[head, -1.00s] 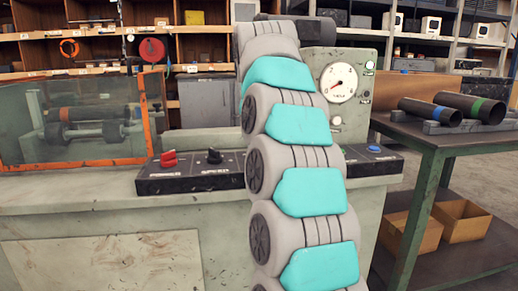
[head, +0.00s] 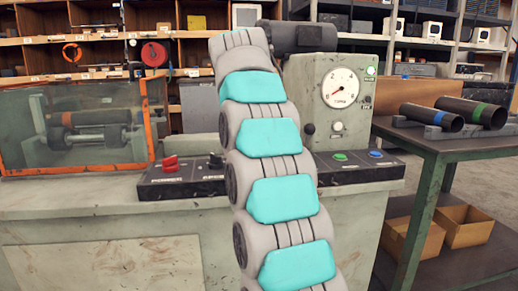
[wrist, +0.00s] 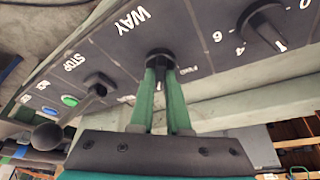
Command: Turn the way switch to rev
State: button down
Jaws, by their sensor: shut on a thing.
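The way switch (wrist: 158,57) is a round black knob on the dark control panel, under the white WAY label in the wrist view. A FWD label is to its right in that view; a label to its left is partly hidden and cannot be read. My gripper (wrist: 162,72) has its two green fingers on either side of the knob's grip and is shut on it. The fingers cover part of the knob, so its exact setting is unclear. In the head view my arm hides the switch and my gripper.
The head view shows a red switch (head: 170,164), a gauge (head: 340,88), a caged roller unit (head: 85,125) and a side table with pipes (head: 470,147).

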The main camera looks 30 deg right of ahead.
jog(key=c, duration=0.9)
grip_release()
jog(key=p+v, duration=0.6)
jog(key=v, duration=0.1)
jog(key=shift+a+r, duration=0.2)
jog(key=shift+r, duration=0.15)
jog(key=shift+s+f, duration=0.1)
jog(key=shift+s, duration=0.05)
